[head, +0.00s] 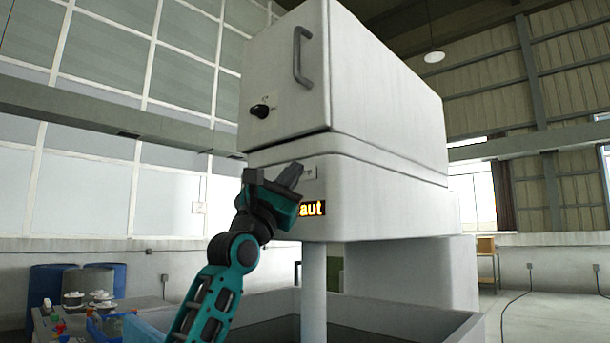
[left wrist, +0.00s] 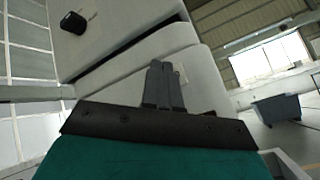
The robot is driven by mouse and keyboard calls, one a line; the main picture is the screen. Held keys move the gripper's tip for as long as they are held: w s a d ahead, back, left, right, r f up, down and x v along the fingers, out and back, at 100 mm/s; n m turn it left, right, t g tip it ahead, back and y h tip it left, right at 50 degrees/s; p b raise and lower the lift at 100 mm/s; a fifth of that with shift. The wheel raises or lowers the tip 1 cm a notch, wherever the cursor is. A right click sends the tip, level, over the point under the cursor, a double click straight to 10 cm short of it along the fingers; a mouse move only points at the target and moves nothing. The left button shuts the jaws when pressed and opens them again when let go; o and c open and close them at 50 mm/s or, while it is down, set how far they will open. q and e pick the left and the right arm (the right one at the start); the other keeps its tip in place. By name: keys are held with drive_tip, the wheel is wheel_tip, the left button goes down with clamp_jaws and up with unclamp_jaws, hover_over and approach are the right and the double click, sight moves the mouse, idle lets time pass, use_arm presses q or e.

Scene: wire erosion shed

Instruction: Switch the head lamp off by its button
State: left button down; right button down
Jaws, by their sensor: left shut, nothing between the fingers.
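The machine head is a large white box whose upper part (head: 350,90) sits above a lower part (head: 400,190). My left gripper (head: 297,168) is shut and empty, its fingertips in front of the lower part's face. A small label (head: 309,172), partly covered by the fingers, shows just right of them. The lamp button is not visible; the gripper may hide it. In the left wrist view the shut fingers (left wrist: 163,66) point at the white lower part (left wrist: 205,75). My right gripper is not in view.
A black knob (head: 261,110) and a grey handle (head: 302,56) stick out from the upper part. A grey tank rim (head: 455,335) surrounds the column below. Blue drums (head: 55,284) and white pots (head: 75,298) stand at lower left.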

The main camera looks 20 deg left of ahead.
use_arm(q)
drive_tip(key=s, duration=0.1)
drive_tip(key=s+a+b, duration=0.1)
drive_tip(key=s, duration=0.3)
drive_tip(key=shift+a+b, duration=0.35)
drive_tip(key=shift+b, duration=0.05)
